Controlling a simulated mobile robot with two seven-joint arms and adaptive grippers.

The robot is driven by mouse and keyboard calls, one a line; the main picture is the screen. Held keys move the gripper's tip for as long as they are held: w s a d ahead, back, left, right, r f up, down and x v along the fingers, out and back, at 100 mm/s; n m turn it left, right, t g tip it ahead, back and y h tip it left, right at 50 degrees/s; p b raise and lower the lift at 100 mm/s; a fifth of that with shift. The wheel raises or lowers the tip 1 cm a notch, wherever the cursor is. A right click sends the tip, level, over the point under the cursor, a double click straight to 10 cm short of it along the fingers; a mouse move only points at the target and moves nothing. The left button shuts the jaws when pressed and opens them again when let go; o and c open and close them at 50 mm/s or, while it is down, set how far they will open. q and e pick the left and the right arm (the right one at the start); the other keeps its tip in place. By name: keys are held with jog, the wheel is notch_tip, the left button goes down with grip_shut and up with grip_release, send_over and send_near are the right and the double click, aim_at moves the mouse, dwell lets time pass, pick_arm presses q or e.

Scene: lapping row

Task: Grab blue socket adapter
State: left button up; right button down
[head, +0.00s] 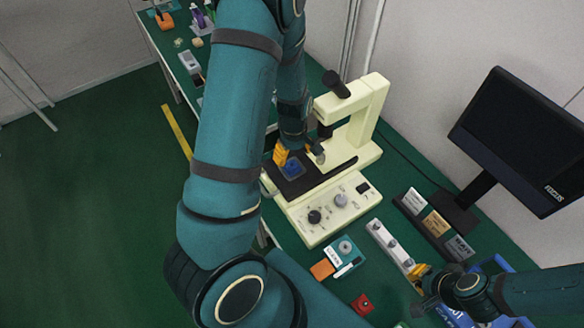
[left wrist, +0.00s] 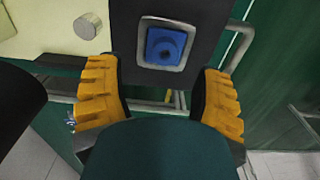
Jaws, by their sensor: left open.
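The blue socket adapter (head: 293,168) sits on the dark stage (head: 318,172) of a cream microscope-like machine (head: 332,205). In the left wrist view the adapter (left wrist: 165,46) is a blue square with a dark round hole, inside a grey metal frame (left wrist: 188,38). My left gripper (left wrist: 162,100) is open, its orange-padded fingers on either side, short of the adapter and not touching it. In the head view my left gripper (head: 284,156) is close to the adapter, partly hidden by my arm. My right gripper (head: 418,284) is at the lower right, by a grey-white strip with knobs; its opening is unclear.
A monitor (head: 520,140) stands at the right. Several small labelled blocks (head: 436,222) lie in a dark tray before it. An orange-and-teal item (head: 338,260) and a red block (head: 363,304) lie on the green bench. The machine's upright rises close behind the stage.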

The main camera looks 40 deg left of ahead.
aim_at(292, 165)
pick_arm(q)
jog(key=f, duration=0.5)
jog(key=shift+s+b, duration=0.25)
jog(key=shift+b, duration=0.05)
jog(key=shift+s, duration=0.1)
grip_shut()
